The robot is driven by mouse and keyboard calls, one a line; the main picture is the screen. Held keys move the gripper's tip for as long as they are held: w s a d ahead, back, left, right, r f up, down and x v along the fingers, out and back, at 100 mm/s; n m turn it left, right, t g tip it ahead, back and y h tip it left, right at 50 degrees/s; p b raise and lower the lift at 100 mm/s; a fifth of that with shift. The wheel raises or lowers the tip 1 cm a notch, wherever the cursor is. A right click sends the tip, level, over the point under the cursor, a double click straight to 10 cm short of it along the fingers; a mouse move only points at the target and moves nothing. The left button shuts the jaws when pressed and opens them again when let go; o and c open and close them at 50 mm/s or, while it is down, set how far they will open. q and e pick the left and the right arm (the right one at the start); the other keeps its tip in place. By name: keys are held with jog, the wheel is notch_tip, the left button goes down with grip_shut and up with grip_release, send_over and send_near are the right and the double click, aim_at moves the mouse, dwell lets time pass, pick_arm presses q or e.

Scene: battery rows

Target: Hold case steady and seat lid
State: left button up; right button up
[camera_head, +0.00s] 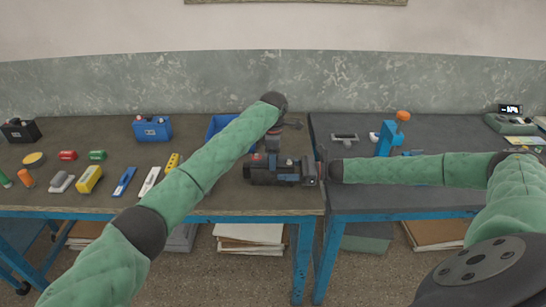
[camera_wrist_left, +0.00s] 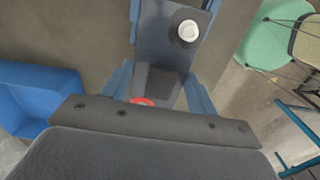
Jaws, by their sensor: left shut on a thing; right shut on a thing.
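A dark case (camera_head: 261,173) sits near the front right of the brown bench, with a small red spot on top. My left gripper (camera_head: 272,150) comes down over it from above and is shut on it. In the left wrist view, its fingers (camera_wrist_left: 168,88) flank a dark top (camera_wrist_left: 160,82) with a red cap (camera_wrist_left: 142,102). A grey face with a white round cap (camera_wrist_left: 188,31) shows beyond. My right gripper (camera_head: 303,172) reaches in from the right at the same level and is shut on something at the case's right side. The arms hide the contact, and I cannot tell lid from case.
A blue bin (camera_head: 220,126) stands behind my left forearm. A blue battery (camera_head: 152,128), a black one (camera_head: 20,130) and several small coloured parts lie left. On the grey bench (camera_head: 440,133) are a grey slotted piece (camera_head: 345,138) and a blue stand with an orange top (camera_head: 387,138).

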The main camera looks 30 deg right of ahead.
pick_arm(q)
jog(key=o, duration=1.1)
jog(key=shift+r, duration=3.5)
